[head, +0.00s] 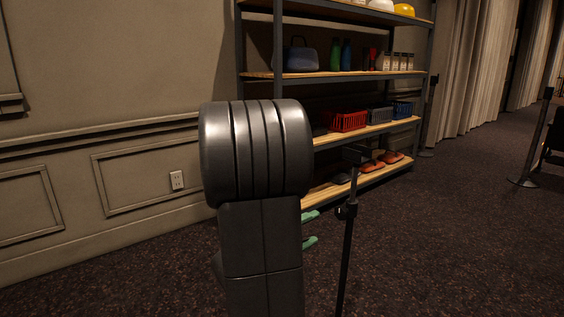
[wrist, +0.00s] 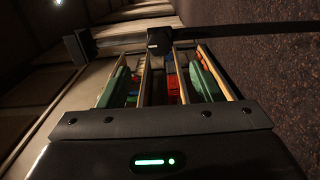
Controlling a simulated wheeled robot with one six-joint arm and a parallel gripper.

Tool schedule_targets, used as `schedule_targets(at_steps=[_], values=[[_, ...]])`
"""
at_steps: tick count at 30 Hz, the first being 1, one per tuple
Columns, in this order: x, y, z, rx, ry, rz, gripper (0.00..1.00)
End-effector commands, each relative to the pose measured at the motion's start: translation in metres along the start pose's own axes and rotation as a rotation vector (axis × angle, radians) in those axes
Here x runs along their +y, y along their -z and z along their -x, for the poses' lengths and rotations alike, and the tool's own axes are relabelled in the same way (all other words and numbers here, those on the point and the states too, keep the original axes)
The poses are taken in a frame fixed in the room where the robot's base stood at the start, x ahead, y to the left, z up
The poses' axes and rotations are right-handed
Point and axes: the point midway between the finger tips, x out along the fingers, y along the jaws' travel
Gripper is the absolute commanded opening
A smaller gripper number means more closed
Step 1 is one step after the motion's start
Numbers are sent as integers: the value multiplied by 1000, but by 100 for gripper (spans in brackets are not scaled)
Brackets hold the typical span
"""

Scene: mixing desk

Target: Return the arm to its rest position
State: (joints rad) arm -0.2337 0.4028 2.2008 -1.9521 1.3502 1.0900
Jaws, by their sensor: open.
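My arm stands upright in the middle of the head view, a large grey ribbed joint above a dark link that hides part of the shelf. My gripper (head: 312,229) shows only as two green fingertips poking out to the right of that link, one above the other with a gap between. In the wrist view the green fingers of my gripper (wrist: 162,82) stand well apart, left and right. I see nothing held between them; shelf boards and coloured goods show beyond the gap.
A metal shelf rack (head: 430,45) with wooden boards stands behind my arm, holding a red basket (head: 348,121), a blue bag (head: 301,57) and shoes (head: 373,166). A thin black stand (head: 346,250) rises close right of my gripper. Carpet (head: 450,240) is clear at right.

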Motion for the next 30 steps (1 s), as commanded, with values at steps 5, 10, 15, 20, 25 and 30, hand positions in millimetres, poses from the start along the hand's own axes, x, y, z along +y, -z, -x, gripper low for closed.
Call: schedule_targets(at_steps=[5, 10, 15, 20, 25, 30], values=[[1, 1, 21, 4, 0, 0, 59], [0, 0, 29, -2, -1, -1, 59], [-1, -1, 10, -5, 0, -1, 59], [-1, -1, -9, -6, -1, -1, 59], [-1, -2, -31, -6, -2, -2, 59], [-1, -1, -55, -4, -2, -1, 59]])
